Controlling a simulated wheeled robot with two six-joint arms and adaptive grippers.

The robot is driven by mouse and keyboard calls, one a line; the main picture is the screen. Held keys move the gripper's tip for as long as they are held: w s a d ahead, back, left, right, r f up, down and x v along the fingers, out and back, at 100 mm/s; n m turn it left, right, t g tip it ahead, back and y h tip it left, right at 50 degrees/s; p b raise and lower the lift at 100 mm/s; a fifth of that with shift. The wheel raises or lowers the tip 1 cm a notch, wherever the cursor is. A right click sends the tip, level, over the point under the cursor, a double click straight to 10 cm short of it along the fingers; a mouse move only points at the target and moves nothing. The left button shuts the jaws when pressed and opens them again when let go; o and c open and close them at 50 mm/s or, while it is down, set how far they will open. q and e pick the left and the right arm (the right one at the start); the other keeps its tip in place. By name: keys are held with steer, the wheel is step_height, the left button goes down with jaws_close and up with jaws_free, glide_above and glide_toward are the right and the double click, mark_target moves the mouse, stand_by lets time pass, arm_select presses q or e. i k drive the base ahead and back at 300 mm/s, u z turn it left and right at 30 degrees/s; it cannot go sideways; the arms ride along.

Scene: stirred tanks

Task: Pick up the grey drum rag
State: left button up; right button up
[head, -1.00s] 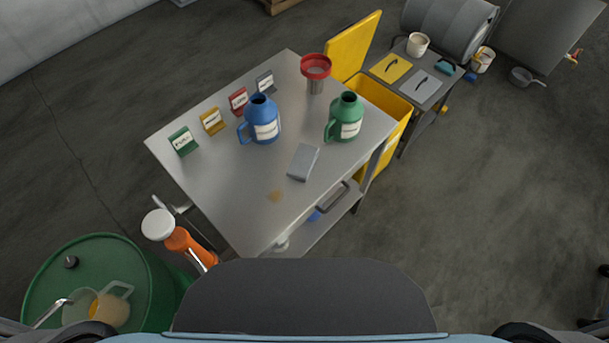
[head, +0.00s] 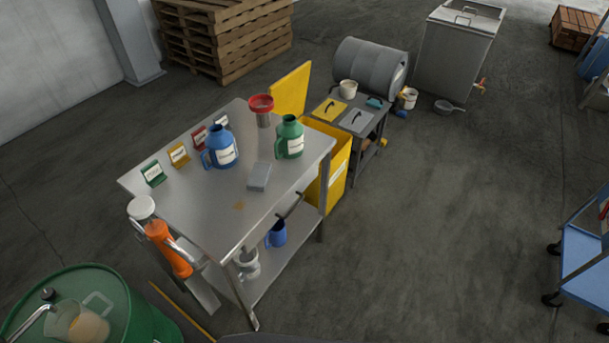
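A grey, flat, block-like piece (head: 259,177) lies on the steel table (head: 225,215), near its right edge. It looks like a folded grey rag, but its cloth texture is too small to tell. It lies in front of a blue jug (head: 221,150) and a green jug (head: 289,140), apart from both. A small teal item (head: 374,102) lies on the low side table by the grey drum (head: 368,67); I cannot tell if it is cloth. Neither of my grippers shows in the head view.
A yellow bin (head: 337,175) with a raised lid stands at the table's right. A green drum (head: 120,300) stands at the lower left. A blue cart (head: 585,262) stands at the right edge. The floor between table and cart is clear.

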mark_target(261, 173)
steer(key=z, duration=1.6)
steer(key=i, duration=1.65)
steer(key=u, duration=2.4)
